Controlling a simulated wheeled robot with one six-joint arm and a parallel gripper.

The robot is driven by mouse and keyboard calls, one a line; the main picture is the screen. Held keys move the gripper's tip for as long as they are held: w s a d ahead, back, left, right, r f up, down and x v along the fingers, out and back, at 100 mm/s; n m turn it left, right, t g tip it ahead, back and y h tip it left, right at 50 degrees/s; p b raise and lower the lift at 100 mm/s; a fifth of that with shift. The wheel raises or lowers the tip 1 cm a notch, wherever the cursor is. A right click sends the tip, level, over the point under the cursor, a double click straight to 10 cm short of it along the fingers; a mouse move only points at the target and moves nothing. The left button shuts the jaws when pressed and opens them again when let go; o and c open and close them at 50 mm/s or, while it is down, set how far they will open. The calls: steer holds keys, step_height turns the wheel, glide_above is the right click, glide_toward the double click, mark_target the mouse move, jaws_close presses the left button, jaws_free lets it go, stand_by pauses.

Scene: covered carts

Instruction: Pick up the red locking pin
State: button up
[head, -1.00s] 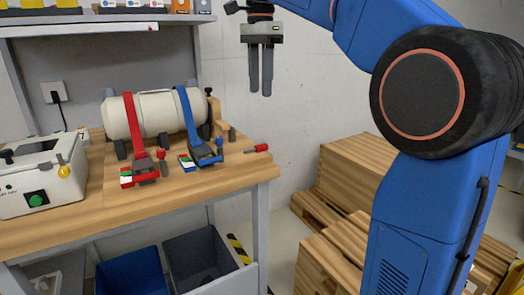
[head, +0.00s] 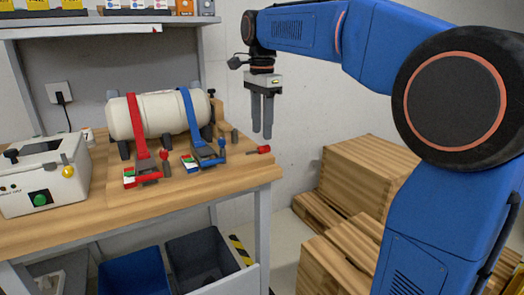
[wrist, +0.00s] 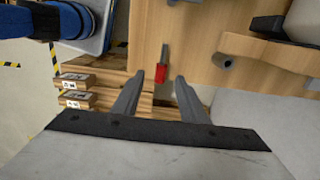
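A red locking pin (head: 259,150) lies near the right end of the wooden workbench (head: 230,180), with a red handle and a thin grey shaft. In the wrist view its red handle (wrist: 161,74) shows between my fingertips, with the shaft pointing up the picture. My gripper (head: 262,133) points down above the pin in the head view, apart from it. In the wrist view my gripper (wrist: 157,78) has its fingers spread, with nothing held between them.
A cream cylinder (head: 160,114) is strapped by a red strap (head: 136,125) and a blue strap (head: 190,115), left of the pin. A small grey post (head: 234,137) stands close by. A white control box (head: 45,185) is far left. Wooden crates (head: 370,180) stand beyond the bench's right end.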

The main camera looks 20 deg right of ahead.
mark_target(258, 151)
steer(key=shift+w+d+f, duration=0.1)
steer(key=shift+w+f, duration=0.05)
steer(key=shift+f, duration=2.55)
jaws_close()
